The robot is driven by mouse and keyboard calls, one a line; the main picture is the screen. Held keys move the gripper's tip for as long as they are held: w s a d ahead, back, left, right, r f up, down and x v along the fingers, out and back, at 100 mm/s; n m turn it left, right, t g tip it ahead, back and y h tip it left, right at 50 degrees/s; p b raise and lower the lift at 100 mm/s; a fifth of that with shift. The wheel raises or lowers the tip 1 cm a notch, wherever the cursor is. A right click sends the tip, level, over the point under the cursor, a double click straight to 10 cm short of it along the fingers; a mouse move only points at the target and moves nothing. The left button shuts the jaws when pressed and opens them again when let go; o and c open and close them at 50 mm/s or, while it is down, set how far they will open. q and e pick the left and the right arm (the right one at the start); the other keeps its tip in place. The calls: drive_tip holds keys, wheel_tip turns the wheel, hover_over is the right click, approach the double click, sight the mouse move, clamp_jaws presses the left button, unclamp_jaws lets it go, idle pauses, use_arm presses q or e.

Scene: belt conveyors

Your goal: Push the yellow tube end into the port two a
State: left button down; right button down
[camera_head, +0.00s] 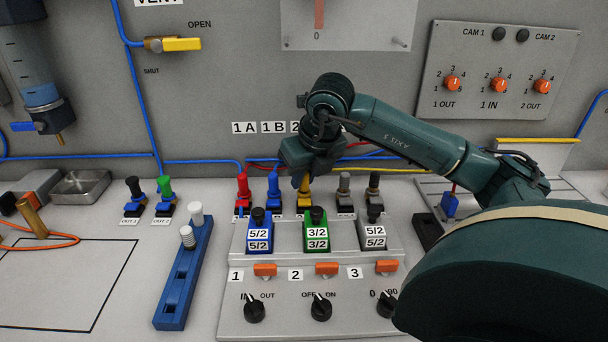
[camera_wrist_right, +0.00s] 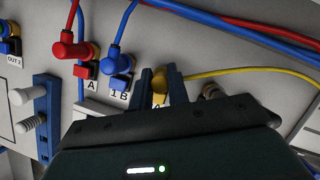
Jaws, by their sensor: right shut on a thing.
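The yellow tube end (camera_head: 304,195) is upright over the port in the middle of the back row, below the partly hidden label that starts with 2. My right gripper (camera_head: 303,180) is above it, pointing down, shut on it. In the right wrist view the yellow tube end (camera_wrist_right: 160,84) sits between the two fingers of my right gripper (camera_wrist_right: 161,88), with its yellow tube (camera_wrist_right: 215,72) running off to the right. The gripper body hides the port's lower part, so I cannot tell how deep the tube end sits. My left gripper is not in view.
Red (camera_head: 243,190) and blue (camera_head: 274,185) tube ends stand in ports just left; two grey plugs (camera_head: 344,185) stand right. Valve blocks (camera_head: 317,230) with black knobs are in front. A blue rack (camera_head: 182,275) with white plugs lies left. Tubes run along the wall behind.

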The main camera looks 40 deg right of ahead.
drive_tip(key=shift+f, duration=0.3)
idle(0.6)
drive_tip(key=c, duration=0.9)
unclamp_jaws()
drive_tip(key=shift+r, duration=0.15)
wheel_tip(320, 180, up, 7)
drive_tip(key=p, duration=0.5)
drive_tip(key=shift+s+f, duration=0.1)
drive_tip(key=shift+f, duration=0.1)
